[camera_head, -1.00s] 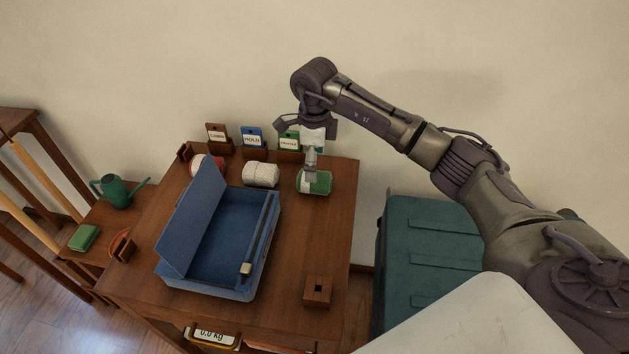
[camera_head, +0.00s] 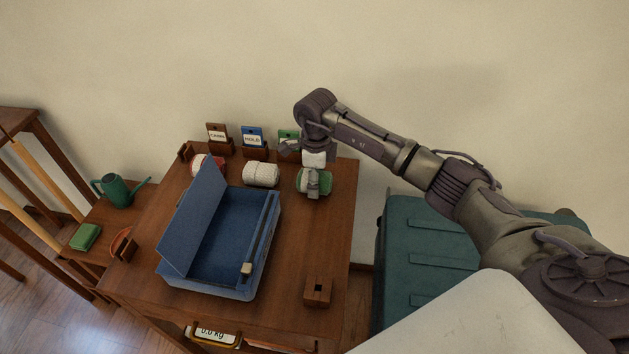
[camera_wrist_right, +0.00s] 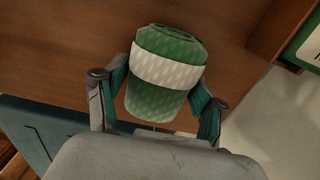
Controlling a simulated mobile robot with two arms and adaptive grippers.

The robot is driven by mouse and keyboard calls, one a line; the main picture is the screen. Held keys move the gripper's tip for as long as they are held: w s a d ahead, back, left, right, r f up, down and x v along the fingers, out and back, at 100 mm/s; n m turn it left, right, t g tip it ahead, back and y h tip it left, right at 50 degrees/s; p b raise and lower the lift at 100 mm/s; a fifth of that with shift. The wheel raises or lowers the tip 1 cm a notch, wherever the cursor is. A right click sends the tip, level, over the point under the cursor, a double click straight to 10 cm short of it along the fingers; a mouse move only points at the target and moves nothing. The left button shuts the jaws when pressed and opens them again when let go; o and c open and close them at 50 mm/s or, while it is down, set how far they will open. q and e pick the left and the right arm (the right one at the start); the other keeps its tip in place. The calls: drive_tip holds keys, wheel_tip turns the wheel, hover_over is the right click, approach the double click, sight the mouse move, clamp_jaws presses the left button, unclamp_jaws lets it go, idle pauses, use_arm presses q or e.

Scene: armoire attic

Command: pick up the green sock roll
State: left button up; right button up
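The green sock roll (camera_head: 326,181) with a white band lies at the back right of the wooden table (camera_head: 330,235). It also shows in the right wrist view (camera_wrist_right: 157,103), between the two fingers. My right gripper (camera_head: 313,190) is down at the roll and partly hides it in the head view. In the wrist view, my right gripper (camera_wrist_right: 160,95) has a finger on each side of the roll, very close to it; firm contact cannot be made out. The fingers look open around it. My left gripper is not in view.
A white sock roll (camera_head: 261,174) and a red and white roll (camera_head: 198,164) lie to the left. Label cards in wooden holders stand behind them. An open blue case (camera_head: 232,240) fills the table's middle. A small wooden block (camera_head: 317,291) is at the front right.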

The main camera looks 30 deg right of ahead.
drive_tip(key=c, duration=0.7)
drive_tip(key=shift+o, duration=0.2)
drive_tip(key=shift+r, duration=0.1)
